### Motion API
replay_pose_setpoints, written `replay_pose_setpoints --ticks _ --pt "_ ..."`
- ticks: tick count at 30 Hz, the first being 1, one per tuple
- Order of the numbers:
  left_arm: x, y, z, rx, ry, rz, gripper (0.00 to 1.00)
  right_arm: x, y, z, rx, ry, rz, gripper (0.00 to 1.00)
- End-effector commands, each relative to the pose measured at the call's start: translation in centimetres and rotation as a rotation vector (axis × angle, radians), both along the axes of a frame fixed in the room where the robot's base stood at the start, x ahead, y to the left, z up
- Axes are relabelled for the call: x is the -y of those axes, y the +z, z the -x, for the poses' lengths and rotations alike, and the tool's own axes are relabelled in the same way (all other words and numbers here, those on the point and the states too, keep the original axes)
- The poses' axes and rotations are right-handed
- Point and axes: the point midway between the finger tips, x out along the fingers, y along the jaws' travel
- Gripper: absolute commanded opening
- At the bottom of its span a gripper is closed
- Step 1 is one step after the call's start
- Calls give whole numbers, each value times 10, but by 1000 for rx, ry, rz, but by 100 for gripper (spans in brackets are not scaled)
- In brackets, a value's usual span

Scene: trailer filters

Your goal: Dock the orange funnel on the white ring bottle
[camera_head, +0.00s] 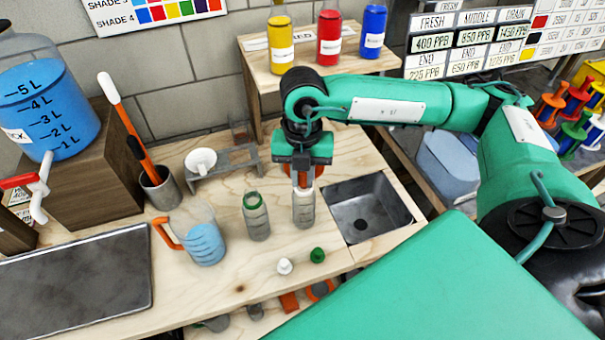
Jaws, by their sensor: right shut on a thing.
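My right gripper (303,166) points down over the bench and is shut on the orange funnel (318,171). Orange shows on both sides of the gripper, which hides most of the funnel. The white ring bottle (304,210) stands upright directly below, left of the sink. A narrow orange-brown part meets or overlaps the bottle's mouth in the picture; I cannot tell whether the funnel is seated or just above. My left gripper is not in view.
A green ring bottle (257,218) stands close on the left. A white cap (285,266) and green cap (317,255) lie in front. A grey rack (226,165) with a white funnel (201,160), a jug (205,240) and a sink (366,210) are nearby.

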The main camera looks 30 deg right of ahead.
Motion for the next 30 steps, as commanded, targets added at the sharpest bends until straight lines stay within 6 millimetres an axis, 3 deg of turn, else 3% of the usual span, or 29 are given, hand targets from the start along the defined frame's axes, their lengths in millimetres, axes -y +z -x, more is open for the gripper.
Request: replay_pose_setpoints --ticks 6,7,8,17,30 --pt "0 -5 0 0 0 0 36 0 -6 0 0 0 0 0" --pt "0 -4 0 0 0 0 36 0 -4 0 0 0 0 23" --pt "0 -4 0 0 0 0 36 0 -4 0 0 0 0 26" --pt "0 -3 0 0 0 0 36 0 -2 0 0 0 0 26" --pt "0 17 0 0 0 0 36 1 33 -2 1 0 0 26"
